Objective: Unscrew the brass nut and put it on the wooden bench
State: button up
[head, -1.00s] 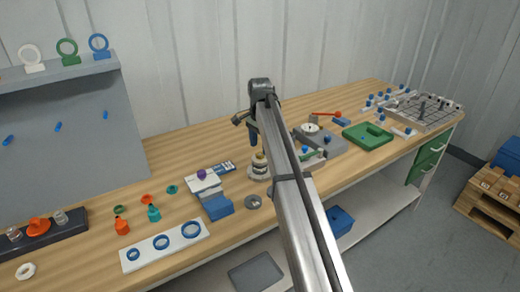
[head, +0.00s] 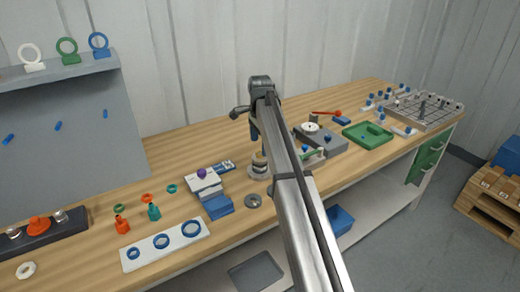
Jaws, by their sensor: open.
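A small stacked vessel (head: 257,171) in pale metal stands upright on the wooden bench (head: 330,102), near the middle. A brass-coloured part at its top (head: 259,157) looks like the brass nut, but it is small and partly covered by my arm. My gripper (head: 254,134) points down just above the vessel, with a blue finger showing. It is open, and a gap seems to separate it from the brass part. My arm hides the gripper's right side, so I cannot tell exactly how the fingers line up with the nut.
A grey and blue block (head: 211,196) sits close left of the vessel, and a round grey part (head: 253,201) lies in front. A grey fixture (head: 320,140) and a green tray (head: 367,135) stand to the right. Bare wood lies behind the vessel and at the bench's back.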

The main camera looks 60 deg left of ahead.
aim_at(260, 153)
jog(key=m, duration=0.4)
jog(key=shift+m, duration=0.4)
jog(key=m, duration=0.3)
jog(key=shift+f+m, duration=0.15)
jog(key=shift+m, duration=0.35)
jog(key=shift+f, duration=1.5)
jog(key=shift+c, duration=0.2)
grip_shut()
jog(key=n, duration=0.6)
jog(key=shift+n, duration=0.3)
jog(key=n, duration=0.7)
jog(key=shift+r, duration=0.1)
